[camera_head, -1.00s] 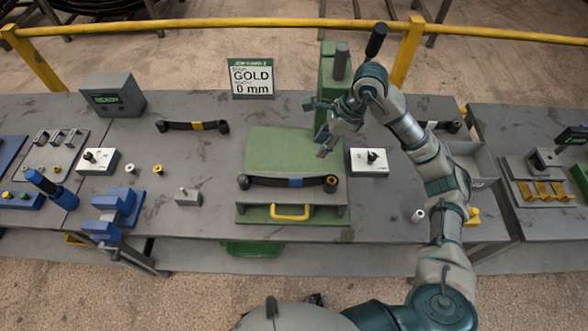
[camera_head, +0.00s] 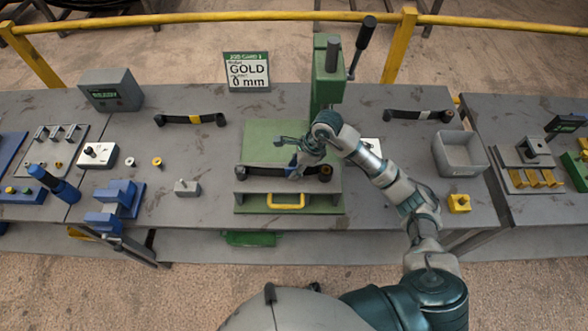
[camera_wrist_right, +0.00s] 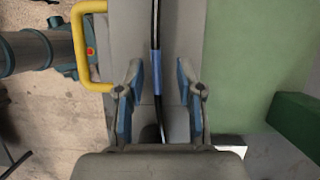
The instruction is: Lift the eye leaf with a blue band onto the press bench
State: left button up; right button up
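The eye leaf with a blue band (camera_head: 260,171) is a dark bar with an eye at each end. It lies left to right on the grey front ledge of the green press bench (camera_head: 262,140). My right gripper (camera_head: 303,163) is over the leaf's middle and hides most of the band in the head view. In the right wrist view, the blue band (camera_wrist_right: 157,72) shows between the two parted fingers of the right gripper (camera_wrist_right: 157,92). The fingers are open, with a gap on both sides of the leaf. My left gripper is out of view.
The green press column (camera_head: 325,85) with its lever stands behind the plate. A yellow handle (camera_head: 286,202) is at the front. A grey bin (camera_head: 460,155) stands right.

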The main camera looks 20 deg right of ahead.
jog(key=shift+a+f, duration=0.15)
jog(key=shift+a, duration=0.45)
grip_shut()
jog(key=shift+r, duration=0.2)
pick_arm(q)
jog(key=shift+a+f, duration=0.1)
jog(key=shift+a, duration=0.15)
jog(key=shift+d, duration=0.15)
pick_arm(e)
jog(key=shift+w+d, duration=0.1)
jog(key=shift+d, duration=0.2)
